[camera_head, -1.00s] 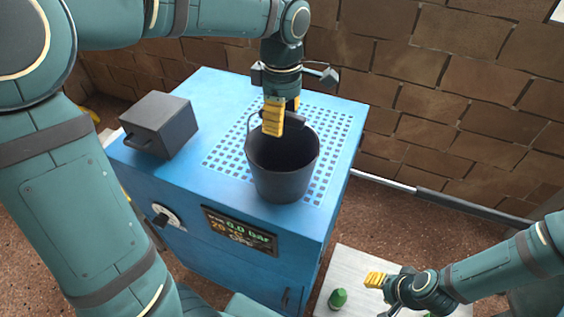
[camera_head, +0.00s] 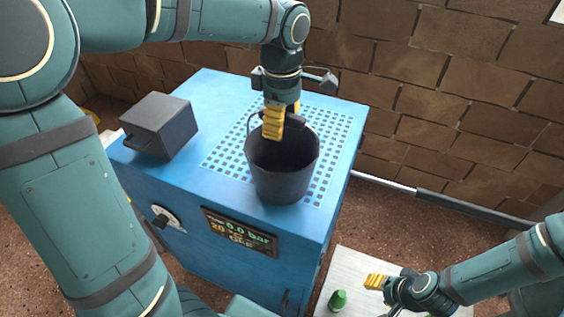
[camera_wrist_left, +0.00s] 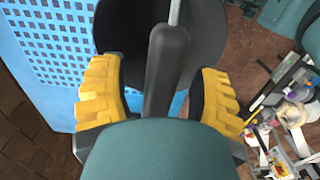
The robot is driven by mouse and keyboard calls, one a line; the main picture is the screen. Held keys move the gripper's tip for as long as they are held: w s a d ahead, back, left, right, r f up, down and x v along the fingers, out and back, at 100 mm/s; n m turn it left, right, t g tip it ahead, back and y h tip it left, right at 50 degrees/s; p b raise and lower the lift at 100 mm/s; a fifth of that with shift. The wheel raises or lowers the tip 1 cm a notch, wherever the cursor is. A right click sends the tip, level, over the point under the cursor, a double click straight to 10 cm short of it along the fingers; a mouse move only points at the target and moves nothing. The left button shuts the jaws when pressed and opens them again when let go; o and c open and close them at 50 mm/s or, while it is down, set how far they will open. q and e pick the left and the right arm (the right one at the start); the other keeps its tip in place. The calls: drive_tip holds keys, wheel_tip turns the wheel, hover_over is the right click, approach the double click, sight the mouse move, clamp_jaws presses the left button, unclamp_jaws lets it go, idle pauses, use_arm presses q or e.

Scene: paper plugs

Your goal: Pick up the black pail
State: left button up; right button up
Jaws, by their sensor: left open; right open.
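The black pail (camera_head: 284,180) stands upright on the perforated top of the blue machine (camera_head: 225,95). Its handle is raised, with a dark grip (camera_wrist_left: 165,68) on it. My left gripper (camera_head: 281,122) points down over the pail's far rim. In the left wrist view its yellow fingers (camera_wrist_left: 160,105) are open, one on each side of the handle grip, with gaps between. The dark pail wall also shows there behind the grip. My right gripper (camera_head: 376,296) is open at the lower right, over a pale table and away from the pail.
A dark grey box (camera_head: 159,125) with a handle sits on the machine's left side. A display (camera_head: 240,231) and a dial (camera_head: 166,216) are on its front. A green object (camera_head: 338,300) stands on the pale table (camera_head: 350,262). A brick wall rises behind.

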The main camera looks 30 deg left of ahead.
use_arm(q)
clamp_jaws()
idle(0.3)
